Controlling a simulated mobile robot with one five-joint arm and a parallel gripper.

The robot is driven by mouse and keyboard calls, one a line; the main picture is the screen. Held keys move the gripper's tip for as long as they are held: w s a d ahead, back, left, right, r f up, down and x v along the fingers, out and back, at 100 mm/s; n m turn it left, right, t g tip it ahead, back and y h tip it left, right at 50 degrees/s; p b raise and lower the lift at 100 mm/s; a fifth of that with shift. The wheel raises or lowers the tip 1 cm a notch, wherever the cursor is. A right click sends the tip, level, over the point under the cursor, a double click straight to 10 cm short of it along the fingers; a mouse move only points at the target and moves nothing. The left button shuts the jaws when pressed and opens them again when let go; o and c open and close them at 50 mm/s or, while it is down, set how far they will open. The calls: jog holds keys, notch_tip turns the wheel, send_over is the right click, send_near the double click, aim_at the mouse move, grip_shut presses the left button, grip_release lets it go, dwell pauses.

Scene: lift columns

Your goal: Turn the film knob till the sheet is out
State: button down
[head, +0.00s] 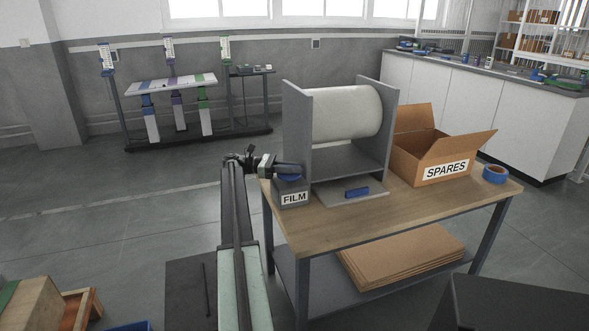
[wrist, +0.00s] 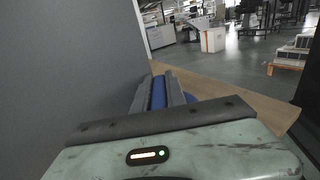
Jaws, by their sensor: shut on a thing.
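The film dispenser has a large white film roll (head: 345,115) between two grey side panels, above a flat grey plate (head: 335,197). A grey box labelled FILM (head: 293,197) stands at its left. The blue film knob (head: 290,178) is above that box, mostly hidden by my gripper (head: 287,169). In the wrist view, the blue knob (wrist: 158,93) shows between the dark fingers of my gripper (wrist: 160,90), which is shut on it. A grey panel (wrist: 75,65) stands close at the left there. I see no film sheet lying on the plate.
An open SPARES carton (head: 440,168) and blue tape (head: 495,174) stand to the right on the wooden table (head: 400,214). Flat cardboard (head: 400,258) lies on the lower shelf.

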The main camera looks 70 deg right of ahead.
dwell(0.5)
jog(key=c, duration=1.4)
grip_release()
jog(key=shift+o, duration=0.2)
